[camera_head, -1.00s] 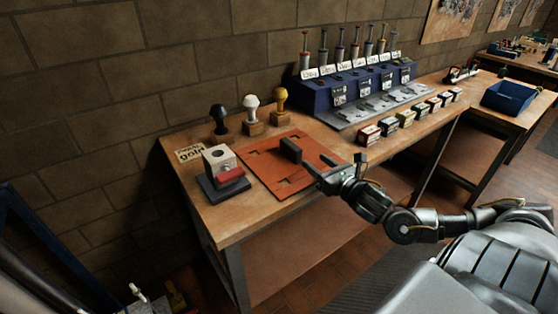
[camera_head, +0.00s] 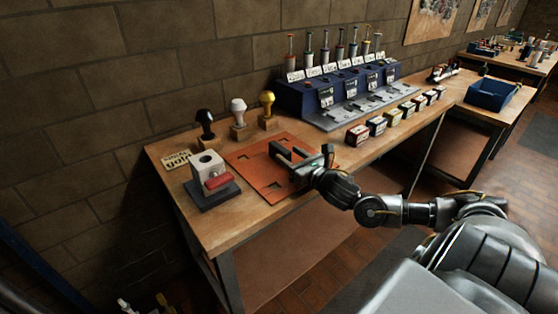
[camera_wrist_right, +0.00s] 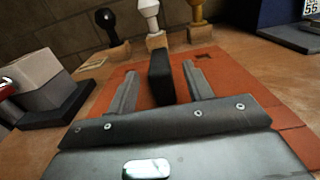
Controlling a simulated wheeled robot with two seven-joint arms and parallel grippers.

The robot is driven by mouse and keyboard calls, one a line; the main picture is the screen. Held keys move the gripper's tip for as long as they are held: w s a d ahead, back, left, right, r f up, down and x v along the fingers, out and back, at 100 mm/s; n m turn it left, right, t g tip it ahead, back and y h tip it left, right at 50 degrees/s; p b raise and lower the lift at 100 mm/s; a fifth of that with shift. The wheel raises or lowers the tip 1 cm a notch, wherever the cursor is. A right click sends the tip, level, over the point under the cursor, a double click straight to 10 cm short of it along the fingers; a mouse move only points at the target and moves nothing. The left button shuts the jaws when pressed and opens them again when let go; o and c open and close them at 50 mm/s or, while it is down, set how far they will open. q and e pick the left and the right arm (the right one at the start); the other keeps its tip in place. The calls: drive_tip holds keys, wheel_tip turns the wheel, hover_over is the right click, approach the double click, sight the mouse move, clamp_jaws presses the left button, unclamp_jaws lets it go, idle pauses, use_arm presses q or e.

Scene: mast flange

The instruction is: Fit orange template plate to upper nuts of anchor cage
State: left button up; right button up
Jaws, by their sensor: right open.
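The orange template plate (camera_head: 254,180) lies flat on the wooden workbench, with dark cut-outs in it. A dark upright block (camera_wrist_right: 160,78), like a handle, stands on the plate. My right gripper (camera_head: 287,152) is low over the plate. In the right wrist view its open fingers (camera_wrist_right: 160,85) stand on either side of the block, with a gap visible on each side. I cannot make out the anchor cage or its upper nuts. My left gripper is not in view.
A white block with a red part (camera_head: 207,167) stands on a dark base left of the plate. Black, white and yellow knobs (camera_head: 267,104) stand behind it. A blue rack (camera_head: 340,92) and several small boxes (camera_head: 377,126) are to the right. The bench's front-left corner is clear.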

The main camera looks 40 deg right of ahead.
sight(271, 142)
drive_tip(key=shift+w+p, duration=0.4)
drive_tip(key=shift+w, duration=2.35)
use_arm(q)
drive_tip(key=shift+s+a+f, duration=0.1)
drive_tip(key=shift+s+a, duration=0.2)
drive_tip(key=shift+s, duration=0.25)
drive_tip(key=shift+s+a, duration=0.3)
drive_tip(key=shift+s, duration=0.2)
use_arm(e)
clamp_jaws()
